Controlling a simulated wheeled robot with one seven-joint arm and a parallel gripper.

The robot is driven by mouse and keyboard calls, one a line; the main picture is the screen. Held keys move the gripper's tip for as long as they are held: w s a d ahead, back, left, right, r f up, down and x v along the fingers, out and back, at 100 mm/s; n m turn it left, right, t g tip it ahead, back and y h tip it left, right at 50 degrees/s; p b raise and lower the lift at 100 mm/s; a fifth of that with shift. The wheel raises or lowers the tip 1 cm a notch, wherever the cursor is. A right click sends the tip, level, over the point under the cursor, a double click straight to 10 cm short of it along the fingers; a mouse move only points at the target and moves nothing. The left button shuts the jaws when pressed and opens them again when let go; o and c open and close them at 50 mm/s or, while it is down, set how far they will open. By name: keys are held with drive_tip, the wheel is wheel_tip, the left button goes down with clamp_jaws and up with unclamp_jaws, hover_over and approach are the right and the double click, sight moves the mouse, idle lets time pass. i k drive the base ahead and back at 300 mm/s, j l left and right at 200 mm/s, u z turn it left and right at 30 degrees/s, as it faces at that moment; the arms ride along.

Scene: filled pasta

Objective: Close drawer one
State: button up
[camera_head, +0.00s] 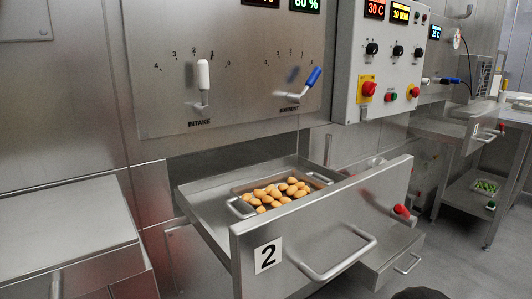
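No label reading 1 shows, so I cannot tell which drawer is drawer one. A steel drawer marked 2 (333,225) stands pulled out in the middle, with a bar handle (340,258) on its front. In it, a metal pan (240,206) with side handles holds several orange-brown rounded pieces (272,193). At the left edge, a flat steel surface (65,225) juts out, with a bit of metal bar (56,286) at its lower front. My gripper is not in view.
A control box (390,60) and levers (203,80) are on the wall above. At far right stands a steel table with a lower shelf (470,192). Grey floor (462,265) shows at lower right.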

sight(470, 135)
drive_tip(key=z, duration=1.3)
drive_tip(key=i+l, duration=0.1)
drive_tip(key=i, duration=0.45)
drive_tip(key=i+l, duration=0.1)
drive_tip(key=i, duration=0.5)
